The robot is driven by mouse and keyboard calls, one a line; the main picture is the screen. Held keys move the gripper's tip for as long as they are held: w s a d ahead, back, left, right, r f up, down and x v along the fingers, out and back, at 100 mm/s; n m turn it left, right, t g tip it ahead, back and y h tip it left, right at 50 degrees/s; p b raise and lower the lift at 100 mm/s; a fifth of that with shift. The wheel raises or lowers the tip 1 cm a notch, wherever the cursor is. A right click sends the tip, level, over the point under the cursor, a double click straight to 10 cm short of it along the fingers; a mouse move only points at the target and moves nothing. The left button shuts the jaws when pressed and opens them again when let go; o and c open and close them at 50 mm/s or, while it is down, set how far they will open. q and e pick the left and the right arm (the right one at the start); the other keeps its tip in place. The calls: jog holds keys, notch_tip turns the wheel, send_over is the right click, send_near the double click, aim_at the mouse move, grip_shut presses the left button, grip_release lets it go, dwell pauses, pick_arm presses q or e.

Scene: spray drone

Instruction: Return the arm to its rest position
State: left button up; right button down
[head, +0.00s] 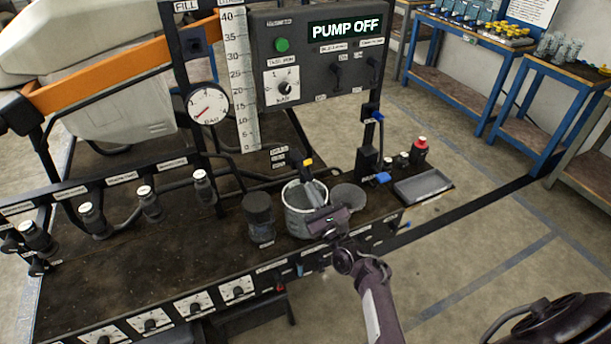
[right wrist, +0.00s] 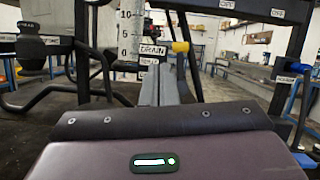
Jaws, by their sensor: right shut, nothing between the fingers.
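My right arm comes in from the bottom right in the head view. Its right gripper (head: 313,192) is over the dark bench, in front of the rim of a grey bucket (head: 298,222), and hides part of it. The gripper is shut and empty; the closed fingers also show in the right wrist view (right wrist: 160,88). A yellow-ended part (head: 307,162) shows just beyond the fingertips, and a yellow piece also shows in the right wrist view (right wrist: 180,47). I cannot tell whether the fingers touch it. My left gripper is not in view.
A dark jar (head: 259,218) stands left of the bucket, and a round grey lid (head: 348,197) lies to its right. A red-capped bottle (head: 419,150) and a grey tray (head: 423,186) are farther right. The control panel (head: 322,60) reads PUMP OFF. Open floor (head: 490,225) lies right of the bench.

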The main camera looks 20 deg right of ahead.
jog(key=shift+v, duration=0.75)
